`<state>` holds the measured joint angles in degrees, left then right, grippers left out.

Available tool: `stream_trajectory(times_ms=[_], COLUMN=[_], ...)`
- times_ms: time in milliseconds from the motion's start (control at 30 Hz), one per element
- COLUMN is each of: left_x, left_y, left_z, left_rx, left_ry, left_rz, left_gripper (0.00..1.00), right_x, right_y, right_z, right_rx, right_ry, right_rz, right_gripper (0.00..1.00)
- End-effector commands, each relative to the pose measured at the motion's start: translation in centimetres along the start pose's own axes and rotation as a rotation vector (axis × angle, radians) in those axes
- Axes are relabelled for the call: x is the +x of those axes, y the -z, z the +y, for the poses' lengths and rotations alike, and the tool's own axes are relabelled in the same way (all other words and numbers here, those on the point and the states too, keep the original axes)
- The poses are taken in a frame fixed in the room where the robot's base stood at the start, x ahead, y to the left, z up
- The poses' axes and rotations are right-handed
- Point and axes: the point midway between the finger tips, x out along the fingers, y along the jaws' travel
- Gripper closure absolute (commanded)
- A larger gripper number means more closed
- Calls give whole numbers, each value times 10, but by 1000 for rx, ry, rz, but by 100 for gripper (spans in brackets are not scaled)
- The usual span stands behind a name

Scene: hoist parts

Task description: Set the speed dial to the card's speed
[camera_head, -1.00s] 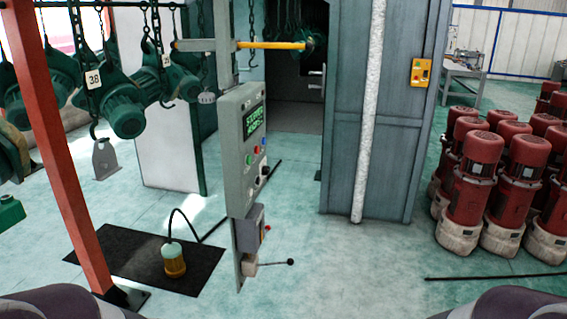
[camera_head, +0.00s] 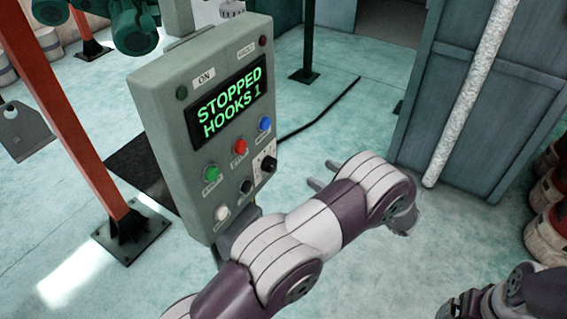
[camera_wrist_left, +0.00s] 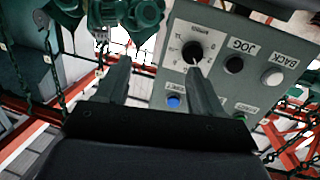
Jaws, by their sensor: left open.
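The speed dial (camera_head: 268,163) is a black knob on a light plate at the lower right of the grey control panel (camera_head: 170,135). The panel's screen (camera_head: 229,104) reads "STOPPED HOOKS 1". My left gripper (camera_head: 320,174) is open and empty, to the right of the dial and apart from it, fingers toward the panel. In the left wrist view the panel appears upside down; the dial (camera_wrist_left: 193,52) has a white pointer mark and lies just beyond the right finger of my left gripper (camera_wrist_left: 156,66). Its scale is too small to read. I cannot identify the card. My right gripper is out of view.
Green (camera_head: 211,174), red (camera_head: 240,147), blue (camera_head: 265,124), white (camera_head: 222,212) and black (camera_head: 246,187) buttons sit close around the dial. A red post (camera_head: 75,130) stands left of the panel.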

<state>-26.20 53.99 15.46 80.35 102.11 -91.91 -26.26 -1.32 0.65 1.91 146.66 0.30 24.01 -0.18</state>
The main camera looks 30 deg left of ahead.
Motion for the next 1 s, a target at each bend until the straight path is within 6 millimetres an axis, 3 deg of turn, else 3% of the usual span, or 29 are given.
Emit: stream_trajectory(times_ms=[100,167,600,800,1000], left_x=[-14,-11,88,106,106], left_y=[-5,-4,8,5,4], left_z=[-27,-33,-52,-54,-54], left_rx=[45,54,53,51,50], left_ry=[146,175,181,177,177], left_rz=[69,82,83,82,82], left_gripper=[32,32,32,32,32], right_x=[-4,-8,-58,-63,-62], right_y=[0,1,7,7,7], right_z=[0,0,0,0,0], right_rx=[0,0,0,0,0], right_ry=[0,0,0,0,0], right_rz=[0,0,0,0,0], right_gripper=[7,7,7,7,7])
